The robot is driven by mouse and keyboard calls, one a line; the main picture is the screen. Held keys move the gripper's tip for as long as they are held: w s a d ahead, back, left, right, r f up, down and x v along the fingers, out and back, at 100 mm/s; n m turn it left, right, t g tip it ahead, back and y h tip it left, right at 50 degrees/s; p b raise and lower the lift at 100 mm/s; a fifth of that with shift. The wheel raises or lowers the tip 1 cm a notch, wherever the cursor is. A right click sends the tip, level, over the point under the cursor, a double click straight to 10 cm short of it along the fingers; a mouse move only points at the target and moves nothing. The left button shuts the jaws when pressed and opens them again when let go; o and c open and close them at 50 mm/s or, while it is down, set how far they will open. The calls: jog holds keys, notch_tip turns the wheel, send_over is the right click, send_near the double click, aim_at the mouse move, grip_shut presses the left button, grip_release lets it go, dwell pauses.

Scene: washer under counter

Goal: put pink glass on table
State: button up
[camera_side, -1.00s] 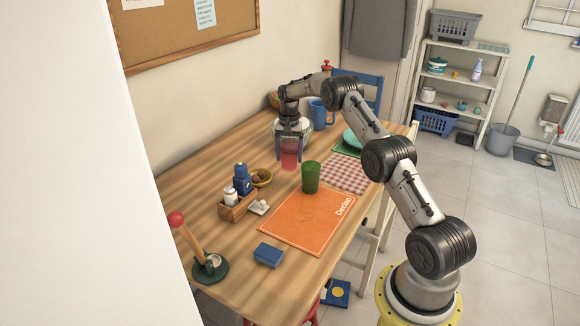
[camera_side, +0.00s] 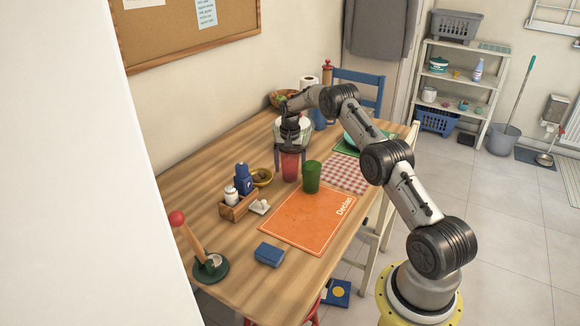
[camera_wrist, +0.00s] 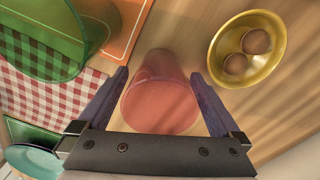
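The pink glass (camera_side: 290,167) is upright between the fingers of my gripper (camera_side: 290,172), over the wooden table (camera_side: 222,258). In the wrist view the glass (camera_wrist: 160,100) sits between my two fingers (camera_wrist: 160,74), whose tips lie close against its sides. My gripper appears shut on it. The base of the glass is at or just above the tabletop; I cannot tell whether it touches. The green glass (camera_side: 311,177) stands close by on the right in the side view.
A yellow bowl (camera_wrist: 226,76) with brown items is near the pink glass. An orange mat (camera_side: 305,222), checkered cloth (camera_side: 345,174), condiment caddy (camera_side: 238,207) and blue box (camera_side: 269,254) are on the table.

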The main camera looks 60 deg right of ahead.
notch_tip(320, 180, up, 12)
jog(key=s+a+r+n+t, duration=0.1)
jog(key=s+a+r+n, duration=0.3)
jog(key=a+r, duration=0.6)
jog(key=s+a+r+n+t, duration=0.1)
jog(key=s+a+r+n, duration=0.1)
jog(key=s+a+r, duration=0.65)
jog(key=s+a+r+n+t, duration=0.2)
jog(key=s+a+r+n, duration=0.2)
jog(key=s+a, duration=0.65)
jog(key=s+a+f+n, duration=0.1)
jog(key=s+a+f, duration=0.1)
jog(key=s, duration=0.3)
jog(key=s+a+f+n+t, duration=0.1)
jog(key=s+a+f+n, duration=0.1)
jog(key=s, duration=0.4)
notch_tip(320, 180, down, 2)
jog(key=shift+s+a+t, duration=0.3)
jog(key=shift+a, duration=0.2)
